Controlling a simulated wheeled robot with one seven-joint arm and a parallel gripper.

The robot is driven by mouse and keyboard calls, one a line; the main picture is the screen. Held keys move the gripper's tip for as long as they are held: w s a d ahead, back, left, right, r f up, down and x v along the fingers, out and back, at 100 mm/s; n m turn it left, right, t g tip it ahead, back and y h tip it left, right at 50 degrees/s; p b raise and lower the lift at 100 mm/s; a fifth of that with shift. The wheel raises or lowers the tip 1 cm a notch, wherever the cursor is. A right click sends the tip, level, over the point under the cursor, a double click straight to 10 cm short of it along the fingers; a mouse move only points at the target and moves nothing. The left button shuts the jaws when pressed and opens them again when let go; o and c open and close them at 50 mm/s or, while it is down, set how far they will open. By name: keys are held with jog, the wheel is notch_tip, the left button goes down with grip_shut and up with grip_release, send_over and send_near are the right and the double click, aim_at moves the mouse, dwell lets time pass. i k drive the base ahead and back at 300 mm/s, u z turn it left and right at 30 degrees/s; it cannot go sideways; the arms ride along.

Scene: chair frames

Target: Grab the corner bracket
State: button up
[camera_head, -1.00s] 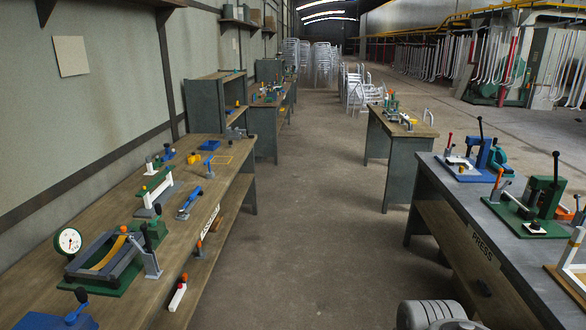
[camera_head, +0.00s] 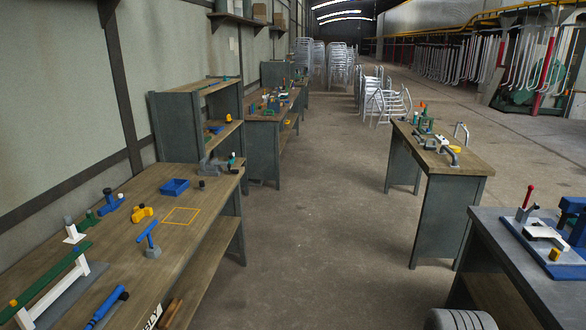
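No piece stands out clearly as the corner bracket; the parts are too small to tell. A white angled piece (camera_head: 541,232) lies on a blue-based fixture on the dark right bench. A small white piece (camera_head: 74,235) stands on the left bench. A grey angular piece (camera_head: 211,166) sits at the far end of that bench. My gripper is not in view; only a grey ribbed part of my own body shows at the bottom edge.
The left wooden bench (camera_head: 128,196) holds a blue tray (camera_head: 174,187), a yellow clamp (camera_head: 142,213) and a blue-handled tool (camera_head: 148,236). A narrower bench (camera_head: 464,162) with fixtures stands ahead right. The aisle floor (camera_head: 310,215) is clear; stacked chair frames (camera_head: 339,65) stand far back.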

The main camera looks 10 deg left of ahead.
aim_at(139, 214)
jog(key=u, duration=0.35)
jog(key=i, duration=1.55)
jog(key=u, duration=1.85)
jog(key=i, duration=1.3)
jog(key=u, duration=0.8)
